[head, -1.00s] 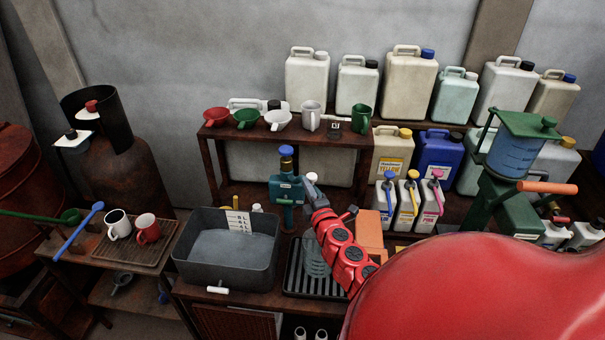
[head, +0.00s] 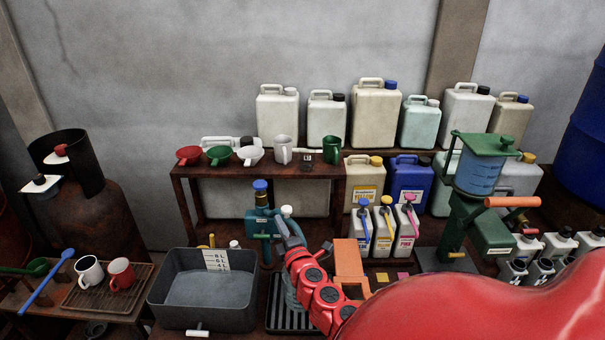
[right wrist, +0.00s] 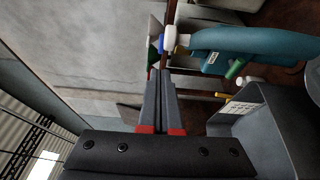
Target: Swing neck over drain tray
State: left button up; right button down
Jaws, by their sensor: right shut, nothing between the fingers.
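A teal pump or tap body (head: 262,224) with a blue cap stands behind the work surface, just left of my right gripper (head: 284,230). In the right wrist view its teal neck (right wrist: 255,43) runs to the right, beyond the fingertips. The black ribbed drain tray (head: 279,318) lies below my right arm, which hides much of it. A clear vessel seems to stand on the tray, mostly hidden. My right gripper, also in the right wrist view (right wrist: 166,78), is shut and empty; I cannot tell whether it touches the neck. My left gripper is out of view.
A grey basin (head: 205,310) with a level card stands left of the tray. An orange block (head: 350,262) and several small jugs stand right of my arm. A green hand-crank machine (head: 462,215) is farther right. Two mugs sit on a rack at left.

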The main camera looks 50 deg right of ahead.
jog(key=s+d, duration=0.1)
jog(key=s, duration=0.6)
jog(key=shift+s+d, duration=0.15)
jog(key=shift+s, duration=0.15)
jog(key=shift+f, duration=0.15)
